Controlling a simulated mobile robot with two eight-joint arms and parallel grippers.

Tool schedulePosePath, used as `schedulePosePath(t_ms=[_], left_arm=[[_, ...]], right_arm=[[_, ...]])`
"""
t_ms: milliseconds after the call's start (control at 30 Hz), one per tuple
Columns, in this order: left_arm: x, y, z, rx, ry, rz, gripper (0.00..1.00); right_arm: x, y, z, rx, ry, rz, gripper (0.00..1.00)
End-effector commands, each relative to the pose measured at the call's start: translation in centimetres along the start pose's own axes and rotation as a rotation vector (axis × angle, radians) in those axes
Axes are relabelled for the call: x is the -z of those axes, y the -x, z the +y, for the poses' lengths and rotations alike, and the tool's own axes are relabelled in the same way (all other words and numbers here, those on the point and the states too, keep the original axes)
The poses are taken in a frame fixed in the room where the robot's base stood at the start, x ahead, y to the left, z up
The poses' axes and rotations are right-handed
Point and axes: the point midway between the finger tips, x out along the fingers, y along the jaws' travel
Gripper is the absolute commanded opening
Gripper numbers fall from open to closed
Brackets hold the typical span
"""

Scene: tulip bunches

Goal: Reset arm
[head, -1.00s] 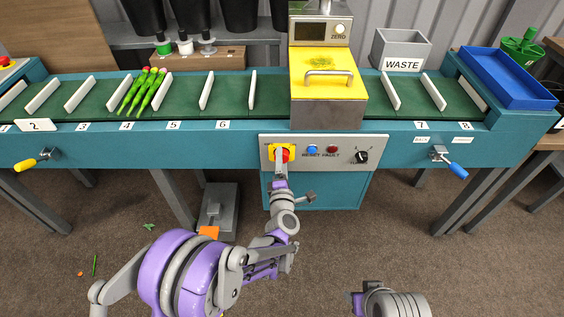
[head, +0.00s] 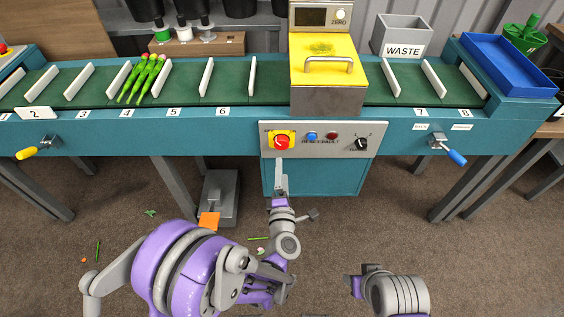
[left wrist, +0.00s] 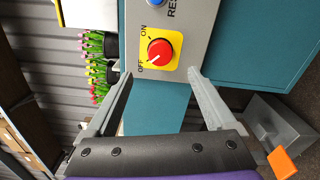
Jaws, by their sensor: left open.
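My left gripper (head: 280,161) is just below and in front of the control panel (head: 350,151), with its tips apart from the red knob. In the left wrist view its two fingers (left wrist: 160,74) are spread with nothing between them. The red knob (head: 282,142) sits on a yellow plate marked ON and OFF; it also shows in the left wrist view (left wrist: 160,51), beyond the fingertips. My right arm shows only in part at the bottom right of the head view, and its gripper cannot be made out.
A teal conveyor (head: 397,118) with white dividers runs behind the panel. A bunch of green tulips (head: 142,80) lies on it at the left. A yellow-topped machine (head: 325,62) stands above the panel. A grey pedal (head: 219,190) is on the floor, with plant scraps nearby.

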Motion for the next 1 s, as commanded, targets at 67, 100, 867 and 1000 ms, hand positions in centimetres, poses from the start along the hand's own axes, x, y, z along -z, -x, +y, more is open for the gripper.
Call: schedulePosePath(t_ms=[67,100,867,1000], left_arm=[[0.0,0.6,0.0,0.0,0.0,0.0,0.89],[0.0,0.7,0.0,0.0,-0.001,0.0,0.89],[-0.3,0.8,2.6,0.041,-0.161,-0.09,0.89],[-0.2,2.0,5.1,0.123,-0.419,-0.223,0.89]], right_arm=[[0.0,0.0,0.0,0.0,0.0,0.0,0.5],[0.0,0.0,0.0,0.0,0.0,0.0,0.5],[0.0,0.0,0.0,0.0,0.0,0.0,0.5],[0.0,0.0,0.0,0.0,0.0,0.0,0.5]])
